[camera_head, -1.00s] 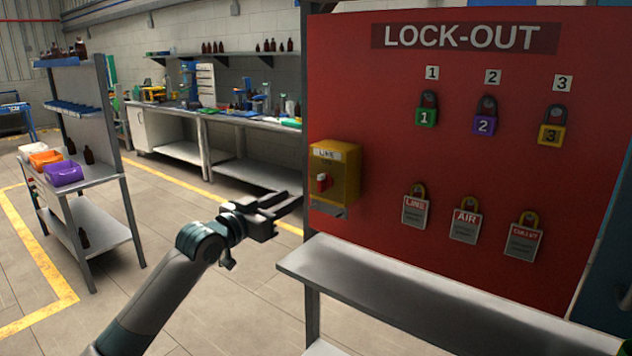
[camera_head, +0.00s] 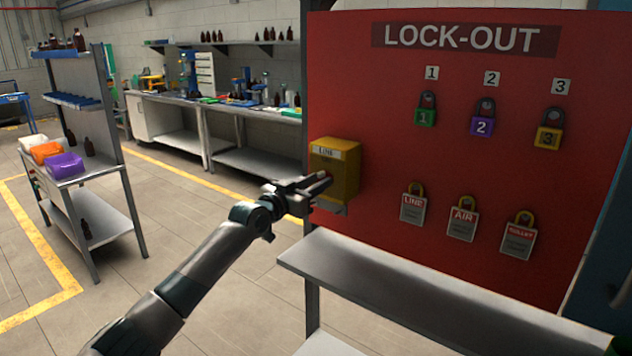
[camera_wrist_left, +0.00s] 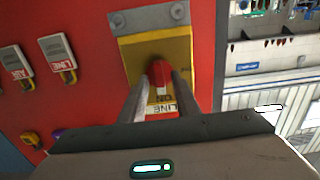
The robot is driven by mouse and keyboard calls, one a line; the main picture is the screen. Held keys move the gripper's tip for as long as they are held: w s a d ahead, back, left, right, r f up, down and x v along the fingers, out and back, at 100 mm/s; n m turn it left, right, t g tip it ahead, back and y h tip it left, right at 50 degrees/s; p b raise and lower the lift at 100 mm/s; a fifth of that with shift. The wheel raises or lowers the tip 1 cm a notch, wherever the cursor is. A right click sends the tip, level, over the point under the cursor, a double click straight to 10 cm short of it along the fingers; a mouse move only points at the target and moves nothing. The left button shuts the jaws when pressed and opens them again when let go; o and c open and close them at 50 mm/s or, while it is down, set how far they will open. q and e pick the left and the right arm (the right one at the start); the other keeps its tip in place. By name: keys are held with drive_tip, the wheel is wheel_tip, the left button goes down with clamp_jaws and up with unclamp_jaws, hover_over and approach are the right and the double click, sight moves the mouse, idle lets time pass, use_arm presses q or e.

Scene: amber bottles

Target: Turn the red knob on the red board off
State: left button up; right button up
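The red knob (camera_wrist_left: 159,73) is on the front of a yellow switch box (camera_wrist_left: 182,58) in the left wrist view, which shows the box upside down. "LINE" and "ON" lettering shows below the knob there. In the head view the yellow box (camera_head: 343,176) is fixed at the left edge of the red board (camera_head: 385,225). My left gripper (camera_head: 326,181) is at the box's front and hides most of the knob. Its two fingers (camera_wrist_left: 161,84) are apart, one on each side of the knob. I cannot tell whether they touch it. My right gripper is not in view.
Padlocks, such as the green one (camera_head: 426,115), and tags, such as the LINE tag (camera_head: 413,207), hang on the board. A grey shelf (camera_head: 400,287) juts out below it. A cart (camera_head: 105,185) with bins stands at the left. Floor is clear between.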

use_arm(q)
drive_tip(key=shift+c, duration=0.2)
clamp_jaws()
